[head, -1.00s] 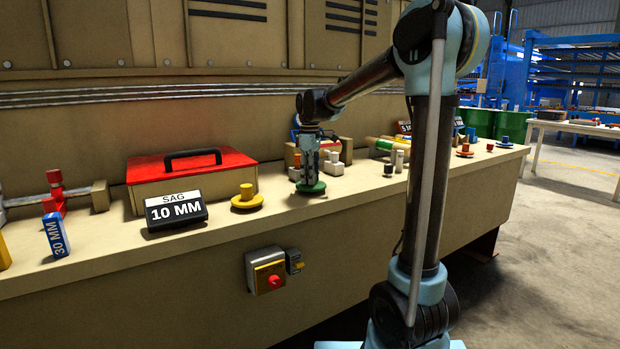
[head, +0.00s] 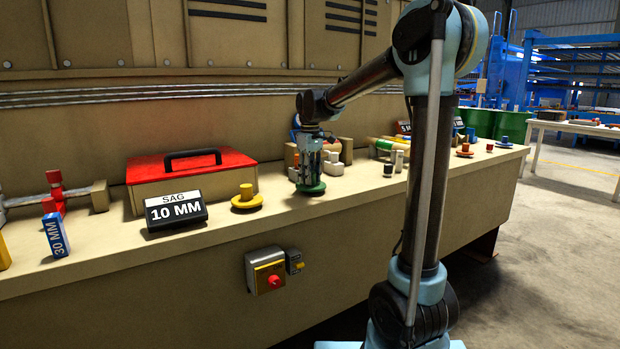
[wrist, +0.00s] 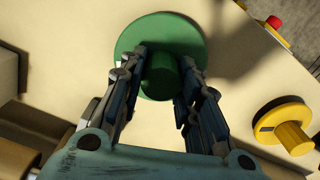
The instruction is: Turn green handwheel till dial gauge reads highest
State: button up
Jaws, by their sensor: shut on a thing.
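The green handwheel (head: 312,188) lies flat on the bench top in the head view, under my gripper (head: 309,172). In the wrist view the handwheel is a green disc (wrist: 165,30) with a raised round hub (wrist: 160,75). My gripper (wrist: 160,62) points down, with one finger on each side of the hub, shut on it. The fingers cover part of the disc. I cannot make out a dial gauge face or needle; small parts behind my gripper are partly hidden by it.
A yellow handwheel (head: 247,201) sits left of the green one. Further left are a "SAG 10 MM" sign (head: 176,210), a red-lidded box (head: 190,165) and a blue "30 MM" block (head: 55,235). A switch box with a red button (head: 266,272) is on the bench front.

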jog(key=shift+w, duration=0.15)
jog(key=o, duration=1.1)
jog(key=shift+c, duration=0.2)
jog(key=shift+r, duration=0.15)
notch_tip(320, 180, up, 12)
jog(key=shift+d+f, duration=0.1)
jog(key=shift+f, duration=0.1)
jog(key=s+d+f+m+t, duration=0.1)
jog(key=s+d+f+m, duration=0.3)
jog(key=s+d+f, duration=0.65)
jog(key=s+d+f+m+t, duration=0.1)
jog(key=s+d+f+m, duration=0.2)
jog(key=s+d+f, duration=0.75)
jog(key=s+d+f+m, duration=0.1)
jog(key=s+f+m, duration=0.2)
jog(key=s+f, duration=0.6)
jog(key=shift+s, duration=1.1)
